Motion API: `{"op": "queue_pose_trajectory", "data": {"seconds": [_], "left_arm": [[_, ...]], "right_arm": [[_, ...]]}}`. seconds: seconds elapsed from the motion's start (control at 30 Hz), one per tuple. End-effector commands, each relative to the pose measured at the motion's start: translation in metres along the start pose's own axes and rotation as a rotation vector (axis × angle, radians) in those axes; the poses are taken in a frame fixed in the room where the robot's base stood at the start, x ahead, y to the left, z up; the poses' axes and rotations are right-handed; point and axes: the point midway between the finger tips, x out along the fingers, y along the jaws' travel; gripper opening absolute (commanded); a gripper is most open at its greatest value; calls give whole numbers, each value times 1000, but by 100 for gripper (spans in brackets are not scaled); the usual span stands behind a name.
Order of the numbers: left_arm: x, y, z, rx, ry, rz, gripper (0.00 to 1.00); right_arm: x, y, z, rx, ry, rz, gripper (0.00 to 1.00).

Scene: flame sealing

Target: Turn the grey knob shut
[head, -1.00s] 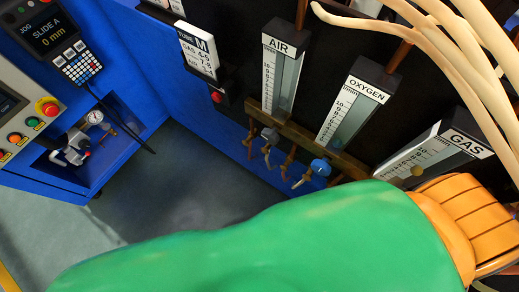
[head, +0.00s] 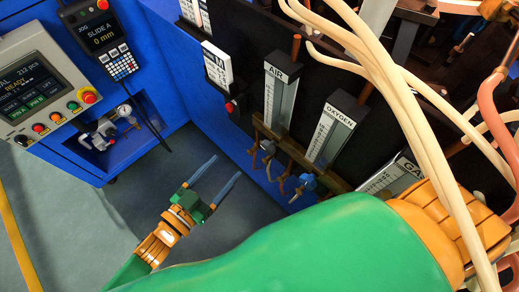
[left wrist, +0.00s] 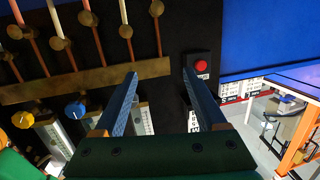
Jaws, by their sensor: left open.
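The grey knob (head: 267,146) sits on the brass rail below the AIR flowmeter (head: 280,95) in the head view. In the left wrist view I cannot make it out; a finger may cover it. My left gripper (head: 225,166) is open and empty, left of the knob and apart from it, its two blue fingers pointing up and right. In the left wrist view the open fingers (left wrist: 160,78) point at the dark panel, between the brass rail and a red button (left wrist: 202,66). My right gripper is not in view.
A blue knob (head: 308,181) sits below the OXYGEN flowmeter (head: 331,130), right of the grey one. A yellow knob (left wrist: 22,119) shows in the left wrist view. Cream hoses (head: 395,85) hang at the right. The floor left of the panel is clear.

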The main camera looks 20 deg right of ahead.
Motion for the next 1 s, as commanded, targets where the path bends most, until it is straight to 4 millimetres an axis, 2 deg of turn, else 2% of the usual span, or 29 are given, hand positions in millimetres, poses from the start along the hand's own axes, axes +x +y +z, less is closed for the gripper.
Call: {"op": "queue_pose_trajectory", "data": {"seconds": [0.03,0.1,0.2,0.27,0.5,0.6,0.87,0.97,1.0], "left_arm": [[-3,16,-23,0,44,57,74],[-7,36,-46,-11,95,128,74],[-9,50,-61,-22,131,178,74],[-3,54,-65,-24,139,186,74],[43,62,-70,-23,139,185,74],[54,64,-71,-23,136,184,74],[58,64,-71,-23,134,183,74],[58,64,-71,-23,134,183,49],[58,64,-71,-23,134,183,38]], "right_arm": [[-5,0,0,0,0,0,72],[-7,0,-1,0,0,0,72],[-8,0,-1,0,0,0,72],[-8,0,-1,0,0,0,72],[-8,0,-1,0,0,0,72],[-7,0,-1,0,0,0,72],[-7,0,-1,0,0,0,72],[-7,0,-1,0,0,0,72],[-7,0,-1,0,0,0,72]]}}
